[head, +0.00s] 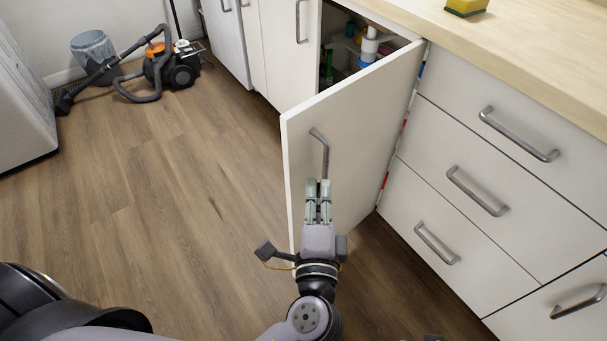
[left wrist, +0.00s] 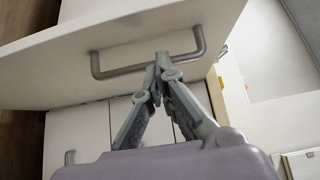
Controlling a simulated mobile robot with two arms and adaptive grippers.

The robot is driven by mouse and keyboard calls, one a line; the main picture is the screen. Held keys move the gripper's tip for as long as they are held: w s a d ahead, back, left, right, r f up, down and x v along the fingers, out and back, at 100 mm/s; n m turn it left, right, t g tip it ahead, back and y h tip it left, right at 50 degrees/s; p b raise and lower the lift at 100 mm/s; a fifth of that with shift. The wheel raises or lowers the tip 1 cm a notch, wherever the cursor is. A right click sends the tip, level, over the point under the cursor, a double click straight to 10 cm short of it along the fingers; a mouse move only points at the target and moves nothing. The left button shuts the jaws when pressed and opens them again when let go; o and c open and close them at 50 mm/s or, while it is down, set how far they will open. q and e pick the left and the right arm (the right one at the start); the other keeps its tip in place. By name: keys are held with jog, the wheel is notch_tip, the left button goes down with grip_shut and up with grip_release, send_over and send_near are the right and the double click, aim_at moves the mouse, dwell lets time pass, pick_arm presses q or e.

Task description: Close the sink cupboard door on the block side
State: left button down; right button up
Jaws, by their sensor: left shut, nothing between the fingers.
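The white cupboard door (head: 355,140) stands open, swung out from the cabinet beside the drawers, its outer face towards me in the head view. Its bar handle (head: 324,150) is near the free edge and also spans the left wrist view (left wrist: 120,71). My left gripper (head: 318,182) is shut and empty. Its fingertips (left wrist: 161,62) are together close to the handle; whether they touch the handle or the door I cannot tell. The cupboard opening (head: 345,50) shows behind the door with bottles inside. My right gripper is not in view.
White drawers (head: 465,185) with protruding handles stand right of the door. A wooden counter (head: 530,50) with a yellow-green sponge (head: 466,7) is above. A vacuum cleaner (head: 172,70) and grey bin (head: 92,47) stand at the far left. The floor (head: 170,190) left of the door is clear.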

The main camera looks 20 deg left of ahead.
aim_at(304, 157)
pick_arm(q)
jog(key=shift+w+a, duration=0.7)
jog(key=shift+a, duration=0.25)
jog(key=shift+w+a, duration=0.7)
jog(key=shift+a, duration=0.2)
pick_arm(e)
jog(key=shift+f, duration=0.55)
pick_arm(q)
jog(key=shift+a, duration=0.1)
